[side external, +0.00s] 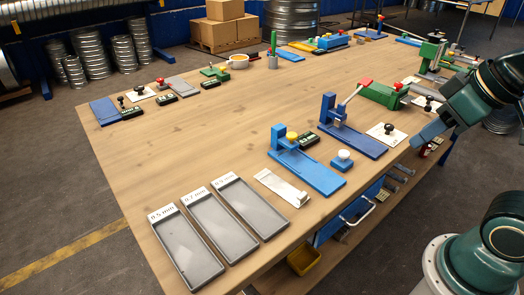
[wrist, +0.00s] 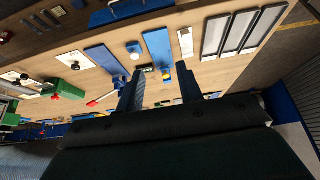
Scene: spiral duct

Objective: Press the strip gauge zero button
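A blue stand (side external: 300,165) with a yellow knob (side external: 292,136) stands near the front right of the bench. A small dark green box (side external: 308,141) with a display sits just behind it. A separate blue block with a white rounded button (side external: 343,154) is to its right. The stand also shows in the wrist view (wrist: 158,45), as does the white button (wrist: 134,48). No readable label shows which of these is the strip gauge zero button. My gripper (side external: 425,135) is above the right edge, apart from these things. Its two fingers (wrist: 158,75) are spread, with nothing held between them.
A blue fixture (side external: 355,140) with a red-handled lever stands behind the stand. A white plate with a black knob (side external: 388,132) lies near the right edge. Three labelled grey trays (side external: 230,225) and a metal strip (side external: 280,188) are at the front. The middle of the bench is clear.

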